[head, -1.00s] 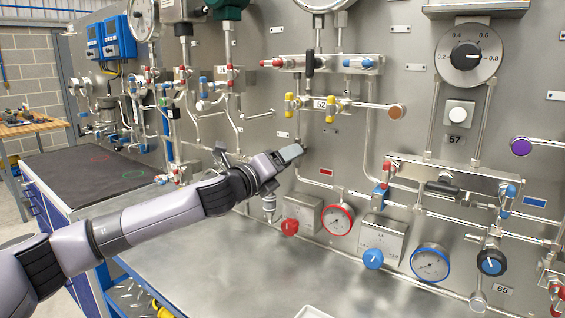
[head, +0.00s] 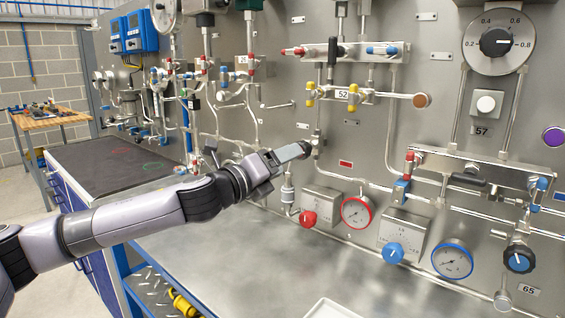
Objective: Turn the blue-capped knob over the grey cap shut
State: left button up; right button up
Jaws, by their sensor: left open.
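The blue-capped knob (head: 519,259) is a black round knob with a blue centre and a white pointer mark, low on the right of the panel. The grey cap (head: 503,300) is a round pipe end just below it, slightly left. My left gripper (head: 290,153) is open and empty, in front of the middle of the panel, well to the left of the knob and higher in the picture. Nothing hides the knob. My right gripper is not in view.
Between them in the picture are a red knob (head: 308,219), a red-rimmed gauge (head: 356,212), a blue knob (head: 393,253) and a blue-rimmed gauge (head: 452,259). Pipes and a manifold (head: 470,167) stand out from the panel. The steel bench (head: 250,260) is mostly clear, with a white tray (head: 330,309) at its front.

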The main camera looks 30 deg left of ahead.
aim_at(520, 259)
jog(key=k+j, duration=0.15)
jog(key=k, duration=0.35)
jog(key=k+j, duration=0.1)
jog(key=k, duration=0.4)
